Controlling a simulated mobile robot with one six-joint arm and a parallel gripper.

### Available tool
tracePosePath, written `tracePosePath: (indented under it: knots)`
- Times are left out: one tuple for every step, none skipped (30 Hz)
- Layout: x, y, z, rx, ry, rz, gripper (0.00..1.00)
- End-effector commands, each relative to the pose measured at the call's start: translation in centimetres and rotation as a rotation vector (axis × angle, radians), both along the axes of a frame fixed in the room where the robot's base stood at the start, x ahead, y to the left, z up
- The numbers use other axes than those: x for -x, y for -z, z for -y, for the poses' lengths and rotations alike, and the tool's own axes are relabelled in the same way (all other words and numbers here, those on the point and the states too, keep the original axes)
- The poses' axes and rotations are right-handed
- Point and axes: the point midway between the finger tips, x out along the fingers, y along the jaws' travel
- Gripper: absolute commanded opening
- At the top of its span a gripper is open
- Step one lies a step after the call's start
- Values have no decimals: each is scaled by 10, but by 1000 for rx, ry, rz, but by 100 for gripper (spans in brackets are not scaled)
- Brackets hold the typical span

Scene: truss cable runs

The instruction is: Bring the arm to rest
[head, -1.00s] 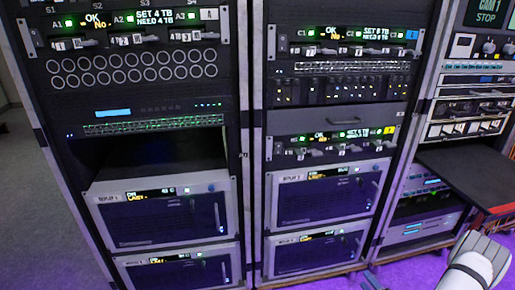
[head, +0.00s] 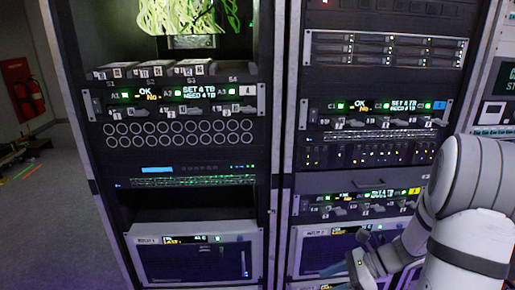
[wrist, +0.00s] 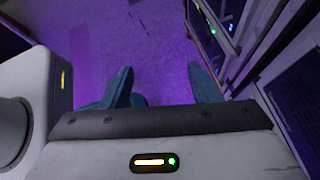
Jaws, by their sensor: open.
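My arm (head: 468,215) is pale grey and bent. It comes in at the right side of the head view and reaches down and left in front of the right rack. My gripper (head: 336,278) is low in that view, in front of the lower unit of the right rack. In the wrist view my gripper (wrist: 163,78) shows two blue-green fingers spread apart with purple-lit floor between them. It is open and empty. I cannot tell how far it is from the rack front.
The left rack (head: 268,190) and right rack (head: 466,70) stand side by side, with handled modules and display panels. In the wrist view, rack equipment (wrist: 225,25) is close on the right. Open floor (head: 50,220) lies left of the racks.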

Motion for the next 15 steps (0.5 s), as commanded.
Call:
tracePosePath:
  knots:
    - [10,-30,-11,68,-103,65,55]
    - [16,-39,-16,108,-163,101,55]
    - [25,-52,-22,159,-245,150,55]
    - [31,-62,-26,198,-306,188,55]
    - [37,-71,-29,235,-368,225,55]
    - [45,-83,-33,284,-448,275,55]
    - [51,-92,-35,320,-511,314,55]
    - [57,-101,-37,357,-572,352,55]
    - [64,-113,-39,405,-654,403,55]
    - [70,-122,-41,440,-716,441,55]
    - [75,-131,-42,475,-778,479,55]
    - [82,-143,-43,523,-860,532,55]
    - [87,-152,-43,557,-923,570,55]
    - [91,-161,-43,592,-986,610,55]
    - [96,-172,-43,637,-1067,661,55]
